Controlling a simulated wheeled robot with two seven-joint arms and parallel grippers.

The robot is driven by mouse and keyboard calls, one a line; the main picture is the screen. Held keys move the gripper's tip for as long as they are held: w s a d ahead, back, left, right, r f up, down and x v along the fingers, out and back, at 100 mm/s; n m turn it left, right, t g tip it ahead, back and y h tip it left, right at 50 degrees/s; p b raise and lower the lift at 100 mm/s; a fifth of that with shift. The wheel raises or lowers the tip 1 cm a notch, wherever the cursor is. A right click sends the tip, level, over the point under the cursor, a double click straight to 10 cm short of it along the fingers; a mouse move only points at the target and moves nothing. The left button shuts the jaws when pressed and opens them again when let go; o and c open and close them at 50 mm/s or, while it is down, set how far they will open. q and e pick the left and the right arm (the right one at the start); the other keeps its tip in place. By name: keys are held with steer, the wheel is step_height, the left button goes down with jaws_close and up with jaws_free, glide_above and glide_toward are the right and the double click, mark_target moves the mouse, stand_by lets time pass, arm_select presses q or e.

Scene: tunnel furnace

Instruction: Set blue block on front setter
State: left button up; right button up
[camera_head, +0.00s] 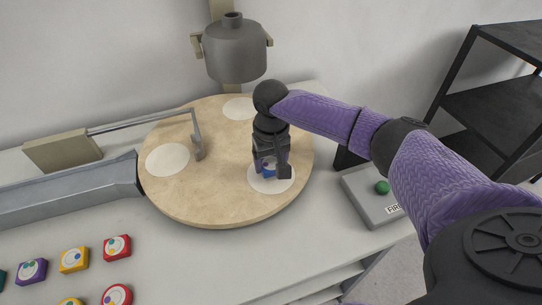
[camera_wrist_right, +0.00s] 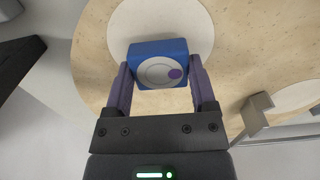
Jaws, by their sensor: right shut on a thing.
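The blue block (camera_head: 268,170) has a white round mark with a purple dot on its face, seen in the right wrist view (camera_wrist_right: 146,52). My right gripper (camera_head: 271,172) points down with its fingers on two sides of the block, shut on it. The block is over the front setter (camera_head: 286,185), a white disc on the round tan turntable (camera_head: 225,208). The setter also shows in the right wrist view (camera_wrist_right: 160,18). I cannot tell whether the block touches the setter or hangs just above it. My left gripper is not in view.
Two other white discs lie on the turntable, at left (camera_head: 167,160) and back (camera_head: 238,108). A metal pusher arm (camera_head: 197,140) reaches over its left side. A grey pot (camera_head: 235,50) hangs behind. Several coloured blocks (camera_head: 74,260) lie front left. A FIRE button box (camera_head: 370,205) stands right.

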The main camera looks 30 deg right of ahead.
steer(key=shift+f, duration=0.5)
steer(key=shift+f, duration=0.4)
steer(key=o, duration=1.2)
step_height(320, 180, up, 9)
steer(key=p, duration=0.3)
steer(key=shift+p, duration=0.3)
steer(key=shift+r, duration=0.5)
